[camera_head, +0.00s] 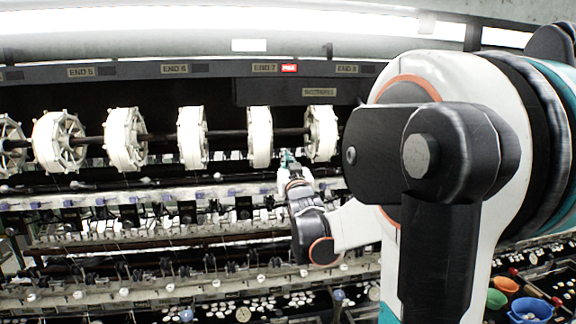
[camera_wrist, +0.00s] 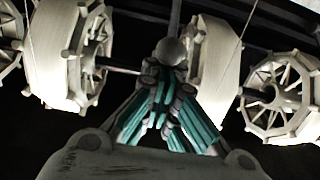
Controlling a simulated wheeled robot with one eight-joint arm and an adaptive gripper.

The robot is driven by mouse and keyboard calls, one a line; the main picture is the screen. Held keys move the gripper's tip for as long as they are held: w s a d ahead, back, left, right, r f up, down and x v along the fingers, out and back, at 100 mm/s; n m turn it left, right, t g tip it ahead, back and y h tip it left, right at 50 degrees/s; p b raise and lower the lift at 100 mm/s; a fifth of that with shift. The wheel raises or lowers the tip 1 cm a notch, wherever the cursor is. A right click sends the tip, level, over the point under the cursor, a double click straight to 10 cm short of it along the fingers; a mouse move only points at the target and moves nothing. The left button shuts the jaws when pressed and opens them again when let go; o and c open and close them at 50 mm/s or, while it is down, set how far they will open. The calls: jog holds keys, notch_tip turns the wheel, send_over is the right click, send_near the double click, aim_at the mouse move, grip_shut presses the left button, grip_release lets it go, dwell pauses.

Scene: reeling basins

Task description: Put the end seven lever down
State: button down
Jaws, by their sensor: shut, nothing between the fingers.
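The end 7 label (camera_head: 265,68) is on the dark rail in the head view, with a small red tag beside it. In the wrist view a lever with a round grey knob (camera_wrist: 171,51) hangs on a thin rod from the top. My gripper (camera_wrist: 168,75) has its teal fingers shut and empty, with the tips at the knob's lower edge; I cannot tell whether they touch. In the head view my gripper (camera_head: 287,156) is between and a little below two white reels under the end 7 label. The lever is too small to make out there.
White reels (camera_head: 260,136) line a dark shaft; one stands close beside my gripper in the wrist view (camera_wrist: 214,62). Below are rails with small fittings. Colored bowls (camera_head: 530,310) stand at the lower right. My arm hides the right side.

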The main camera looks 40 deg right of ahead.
jog(key=shift+f, duration=0.1)
dwell(0.3)
jog(key=shift+f+b, duration=0.4)
jog(key=shift+b, duration=0.1)
jog(key=shift+s+a+f+b, duration=0.15)
jog(key=shift+s+f+b, duration=0.05)
jog(key=shift+f+b, duration=0.7)
jog(key=shift+f, duration=0.1)
